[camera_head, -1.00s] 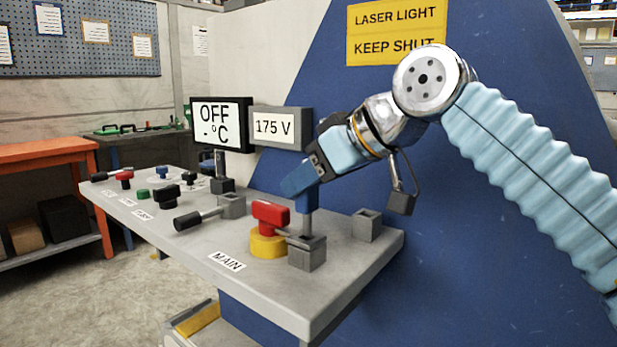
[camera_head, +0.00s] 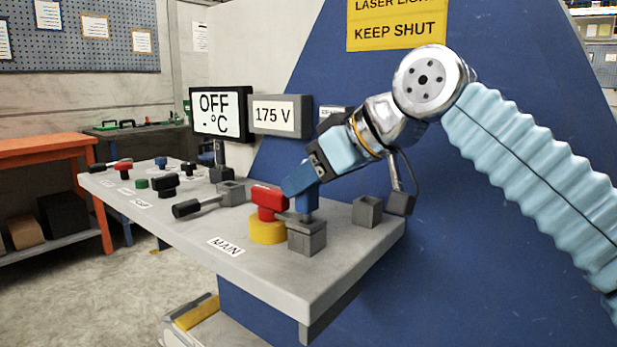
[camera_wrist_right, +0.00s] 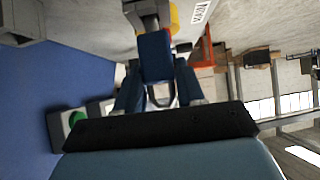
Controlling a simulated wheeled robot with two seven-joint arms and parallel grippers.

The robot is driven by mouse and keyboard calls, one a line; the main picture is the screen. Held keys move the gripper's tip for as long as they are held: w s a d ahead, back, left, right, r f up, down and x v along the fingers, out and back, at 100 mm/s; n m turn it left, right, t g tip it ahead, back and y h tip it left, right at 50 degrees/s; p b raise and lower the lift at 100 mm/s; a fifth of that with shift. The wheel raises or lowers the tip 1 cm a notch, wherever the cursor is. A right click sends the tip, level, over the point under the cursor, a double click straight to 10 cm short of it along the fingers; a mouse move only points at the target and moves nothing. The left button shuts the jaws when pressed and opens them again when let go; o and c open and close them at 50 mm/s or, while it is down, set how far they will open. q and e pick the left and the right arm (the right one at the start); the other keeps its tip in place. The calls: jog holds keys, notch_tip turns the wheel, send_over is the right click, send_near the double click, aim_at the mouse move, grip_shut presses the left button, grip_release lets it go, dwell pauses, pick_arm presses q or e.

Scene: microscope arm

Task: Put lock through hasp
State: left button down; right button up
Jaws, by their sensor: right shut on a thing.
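The blue lock (camera_head: 306,203) is upright, low over the grey square hasp block (camera_head: 306,239) beside the MAIN switch. Its lower end meets or nearly meets the block; whether it is inside is hidden. My right gripper (camera_head: 302,182) is shut on the lock from above. In the right wrist view the blue lock body (camera_wrist_right: 155,57) sits between my fingers, with a thin loop on the near side and the grey block beyond. The red handle (camera_head: 268,198) stands on a yellow base (camera_head: 267,232), its grey bar reaching toward the block. My left gripper is out of view.
The grey panel shelf (camera_head: 330,270) holds another open grey socket (camera_head: 367,211) to the right. Two displays (camera_head: 277,117) rise behind, close to the blue wall (camera_head: 480,250).

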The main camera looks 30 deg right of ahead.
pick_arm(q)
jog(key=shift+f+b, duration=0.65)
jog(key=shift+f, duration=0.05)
pick_arm(e)
jog(key=shift+f, duration=0.8)
jog(key=o, duration=1.2)
jog(key=shift+p+v, duration=0.3)
jog(key=shift+v, duration=0.55)
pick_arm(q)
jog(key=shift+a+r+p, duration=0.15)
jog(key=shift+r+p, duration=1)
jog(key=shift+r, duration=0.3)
pick_arm(e)
jog(key=shift+v, duration=6.1)
